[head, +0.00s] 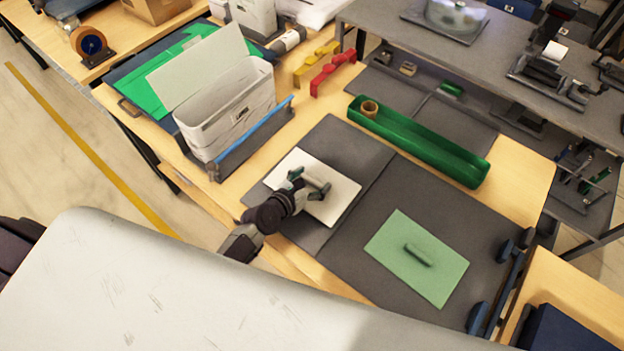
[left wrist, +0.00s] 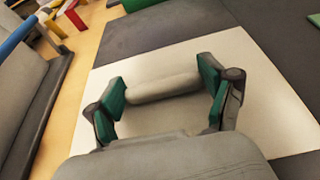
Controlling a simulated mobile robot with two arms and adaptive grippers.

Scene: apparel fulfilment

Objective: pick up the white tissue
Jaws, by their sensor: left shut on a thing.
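The white tissue (head: 339,197) is a flat pale sheet with a raised rounded ridge in its middle, lying on a dark grey mat (head: 350,152). In the left wrist view the white tissue (left wrist: 262,112) spreads under the gripper. My left gripper (head: 308,186) is over the sheet, its green-padded fingers shut on the two ends of the ridge; it also shows in the left wrist view (left wrist: 163,88). I cannot tell whether the sheet is lifted off the mat. My right gripper is not in view.
A green sheet (head: 390,247) with a similar ridge lies to the right. A long green tray (head: 430,144) holding a brown roll (head: 369,108) stands behind. A white bin (head: 232,108) and a blue-edged rack (head: 250,140) stand left of the tissue. Red and yellow holders (head: 331,74) stand further back.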

